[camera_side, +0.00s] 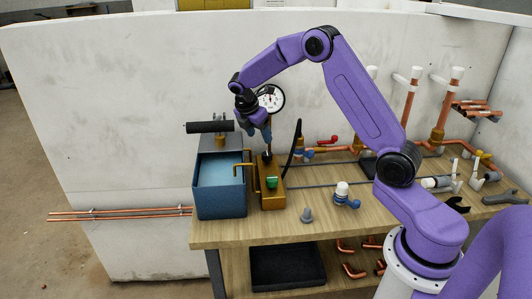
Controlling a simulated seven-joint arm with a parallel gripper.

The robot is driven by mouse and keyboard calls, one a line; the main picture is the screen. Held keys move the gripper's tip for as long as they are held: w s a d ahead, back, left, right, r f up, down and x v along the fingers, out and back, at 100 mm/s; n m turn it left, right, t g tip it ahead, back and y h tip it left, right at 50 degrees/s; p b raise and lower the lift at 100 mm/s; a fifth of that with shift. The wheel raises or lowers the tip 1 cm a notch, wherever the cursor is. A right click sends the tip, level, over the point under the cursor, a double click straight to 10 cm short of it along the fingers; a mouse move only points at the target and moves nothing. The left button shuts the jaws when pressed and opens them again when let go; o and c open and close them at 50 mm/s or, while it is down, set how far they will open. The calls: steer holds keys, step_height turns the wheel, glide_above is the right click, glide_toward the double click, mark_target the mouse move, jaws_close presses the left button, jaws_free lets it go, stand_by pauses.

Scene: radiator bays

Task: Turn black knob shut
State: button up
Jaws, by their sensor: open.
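A brass block (270,195) stands on the wooden bench, right of a blue tank (221,200). A green knob (272,182) sits on its front side. A small dark piece on top of the block (267,156), likely the black knob, lies just under my gripper (266,143). My gripper points down and is open, its fingertips at or just above that dark piece. I cannot tell whether they touch it or stand around it. The knob is small and partly hidden by the fingers, so its turn position cannot be read.
A pressure gauge (270,98) stands behind my gripper. A black cylindrical handle (210,127) extends over the tank, and a black hose (293,143) rises to the right. A white-and-blue fitting (345,194) and a grey fitting (307,214) stand on the bench front. Copper pipes (411,96) rise behind.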

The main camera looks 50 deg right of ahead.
mark_target(266, 153)
steer(key=x, duration=1)
steer(key=shift+d, duration=0.1)
steer(key=shift+c, duration=0.3)
steer(key=c, duration=1)
